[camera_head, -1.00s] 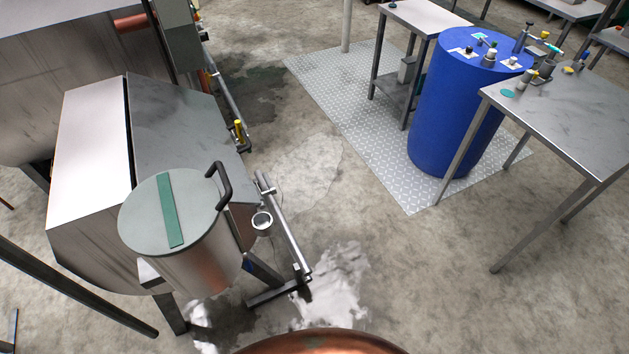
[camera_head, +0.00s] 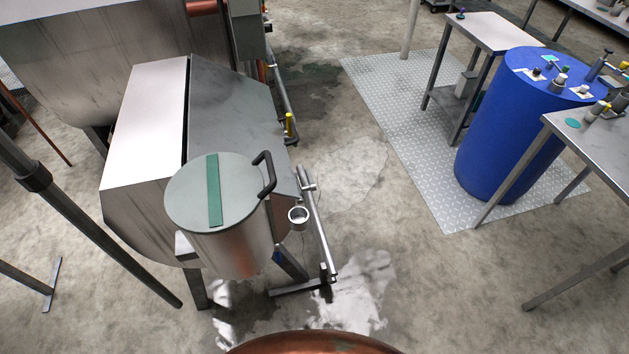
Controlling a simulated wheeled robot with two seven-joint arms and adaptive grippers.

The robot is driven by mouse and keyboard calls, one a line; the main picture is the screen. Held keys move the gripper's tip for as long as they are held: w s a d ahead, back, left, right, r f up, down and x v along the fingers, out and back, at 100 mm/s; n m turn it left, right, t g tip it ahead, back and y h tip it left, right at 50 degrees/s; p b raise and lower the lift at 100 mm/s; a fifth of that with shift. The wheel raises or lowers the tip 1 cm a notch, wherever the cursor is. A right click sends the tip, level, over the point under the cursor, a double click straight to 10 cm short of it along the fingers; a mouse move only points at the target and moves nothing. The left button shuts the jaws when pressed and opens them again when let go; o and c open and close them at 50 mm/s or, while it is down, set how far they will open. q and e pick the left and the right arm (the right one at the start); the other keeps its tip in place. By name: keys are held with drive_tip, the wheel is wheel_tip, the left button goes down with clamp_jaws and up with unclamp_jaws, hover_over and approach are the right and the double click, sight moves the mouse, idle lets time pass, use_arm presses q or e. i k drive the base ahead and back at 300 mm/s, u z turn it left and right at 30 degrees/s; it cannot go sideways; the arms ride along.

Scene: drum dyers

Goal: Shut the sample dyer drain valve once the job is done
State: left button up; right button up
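The sample dyer appears to be the small steel machine (camera_head: 143,133) at the left, with a sloped housing. At its front is a round vessel with a grey lid (camera_head: 182,200), a green stripe and a black handle (camera_head: 267,175). A slim steel pipe (camera_head: 319,230) slopes down along its right side, with a small round cup-like fitting (camera_head: 298,214) beside it. I cannot make out which part is the drain valve or whether it is open. A yellow handle (camera_head: 289,125) shows on a pipe farther back. Neither of my grippers is in view.
Wet patches (camera_head: 352,290) lie on the floor by the dyer. A copper-coloured rounded surface (camera_head: 312,344) fills the bottom edge. A blue drum (camera_head: 510,135) and steel tables (camera_head: 600,150) stand at the right. Open floor (camera_head: 430,280) lies between.

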sight(312, 183)
drive_tip(key=z, duration=1.75)
drive_tip(key=i, duration=2.75)
drive_tip(key=u, duration=1.85)
drive_tip(key=i, duration=1.45)
drive_tip(key=u, duration=0.9)
